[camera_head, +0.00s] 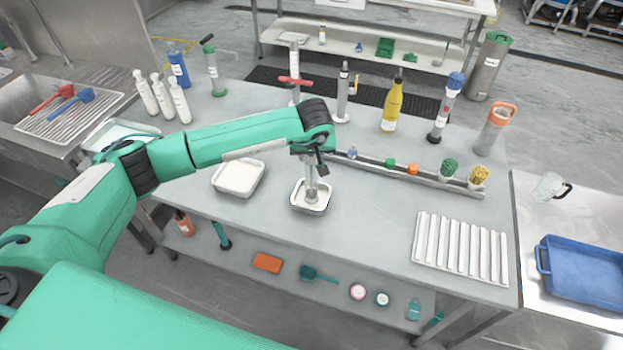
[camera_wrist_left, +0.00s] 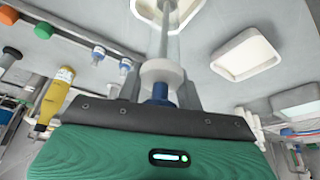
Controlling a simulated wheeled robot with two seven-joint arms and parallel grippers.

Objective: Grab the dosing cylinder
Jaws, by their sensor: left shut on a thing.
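My left gripper (camera_head: 310,160) points down over the middle of the table. It is shut on a slim, see-through cylinder (camera_head: 311,180), which I take to be the dosing cylinder. The cylinder stands about upright, its lower end in or just above a small white tray (camera_head: 322,206); I cannot tell whether it touches the bottom. In the left wrist view, the fingers of the left gripper (camera_wrist_left: 160,94) sit either side of the cylinder's white collar (camera_wrist_left: 160,72), with a blue part between them. My right gripper is not in view.
An empty white tray (camera_head: 238,178) stands to the left. A long rack (camera_head: 430,178) with small coloured items runs behind, to the right. A yellow bottle (camera_head: 392,105) and several tall cylinders stand at the back. A white ribbed tray (camera_head: 460,248) lies front right.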

